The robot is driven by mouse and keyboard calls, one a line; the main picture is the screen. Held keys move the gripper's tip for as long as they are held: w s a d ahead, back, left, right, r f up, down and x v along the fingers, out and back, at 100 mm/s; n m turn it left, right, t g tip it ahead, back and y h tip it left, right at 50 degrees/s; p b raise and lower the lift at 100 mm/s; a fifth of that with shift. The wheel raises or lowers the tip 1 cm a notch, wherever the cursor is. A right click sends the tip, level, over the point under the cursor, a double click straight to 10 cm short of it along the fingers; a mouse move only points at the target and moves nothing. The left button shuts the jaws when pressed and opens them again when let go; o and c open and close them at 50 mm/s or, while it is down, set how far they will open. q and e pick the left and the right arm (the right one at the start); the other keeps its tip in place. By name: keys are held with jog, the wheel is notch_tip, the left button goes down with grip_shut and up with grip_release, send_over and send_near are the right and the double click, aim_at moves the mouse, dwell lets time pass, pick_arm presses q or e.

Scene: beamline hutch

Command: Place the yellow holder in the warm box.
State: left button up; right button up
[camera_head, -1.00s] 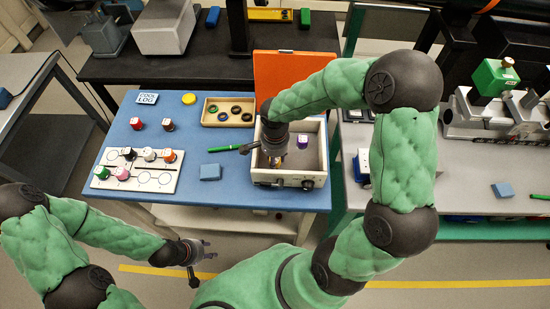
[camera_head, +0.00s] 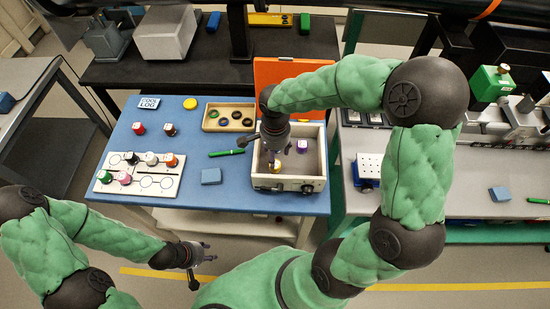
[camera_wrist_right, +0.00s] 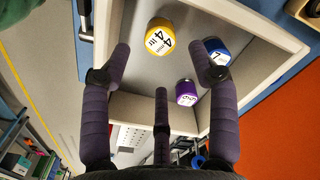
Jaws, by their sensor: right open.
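The warm box (camera_head: 262,181) is a cream open box with a raised orange lid (camera_head: 285,75), at the right of the blue table. The yellow holder (camera_wrist_right: 160,40) stands on the box floor in the right wrist view; in the head view only a bit of it (camera_head: 277,167) shows below the gripper. My right gripper (camera_head: 277,158) is over the box, fingers spread around the yellow holder's near side without visible contact; its open fingers (camera_wrist_right: 162,62) fill the wrist view. My left gripper (camera_head: 209,251) is empty and open, in front of the table.
A purple holder (camera_wrist_right: 186,92) and a blue holder (camera_wrist_right: 215,50) are also in the box. A wooden tray of rings (camera_head: 207,124), a green pen (camera_head: 226,153), a blue block (camera_head: 211,176) and a white rack (camera_head: 110,184) with several holders lie left of the box.

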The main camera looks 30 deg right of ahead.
notch_tip(320, 180, up, 5)
jog(key=shift+r+p, duration=0.2)
jog(key=shift+p, duration=0.25)
